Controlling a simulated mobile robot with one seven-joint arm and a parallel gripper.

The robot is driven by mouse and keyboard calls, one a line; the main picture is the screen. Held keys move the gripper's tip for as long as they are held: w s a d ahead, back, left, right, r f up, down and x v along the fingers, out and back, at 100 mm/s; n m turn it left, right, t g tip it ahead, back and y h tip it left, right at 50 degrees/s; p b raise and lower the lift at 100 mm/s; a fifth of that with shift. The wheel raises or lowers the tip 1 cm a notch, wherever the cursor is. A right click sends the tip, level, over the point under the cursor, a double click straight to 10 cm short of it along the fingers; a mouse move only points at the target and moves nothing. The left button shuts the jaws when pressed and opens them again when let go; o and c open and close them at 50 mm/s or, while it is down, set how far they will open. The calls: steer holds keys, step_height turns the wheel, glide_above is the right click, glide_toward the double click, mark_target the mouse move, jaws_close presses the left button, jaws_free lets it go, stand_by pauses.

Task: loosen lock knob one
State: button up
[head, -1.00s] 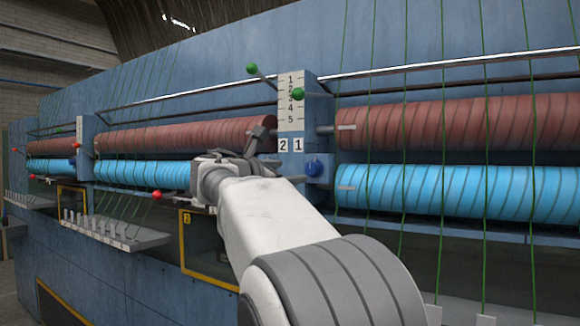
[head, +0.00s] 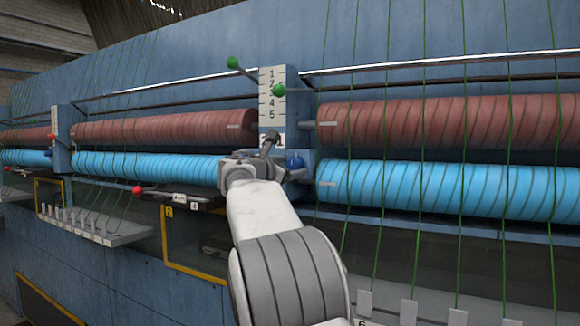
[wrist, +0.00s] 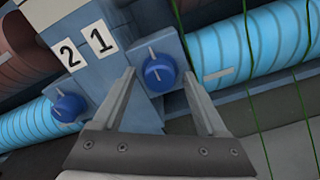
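Lock knob one (head: 295,163) is a blue round knob on a blue plate at the right of the scale column, beside the label 1 (wrist: 99,37). In the wrist view, knob one (wrist: 159,70) shows its pale pointer line and lies between my fingertips in the picture. My gripper (wrist: 158,74) is open and empty, with one finger at each side of that knob; contact cannot be told. A second blue knob (wrist: 68,108) sits left of the column, below the label 2 (wrist: 69,54). In the head view my gripper (head: 271,138) covers part of the column and its labels.
Brown rollers (head: 440,122) and blue rollers (head: 450,190) run along the machine, with green threads in front at the right. Green-tipped levers (head: 279,89) stick out by the scale column (head: 272,96). A red-tipped lever (head: 137,189) is at the lower left.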

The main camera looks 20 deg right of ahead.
jaws_close()
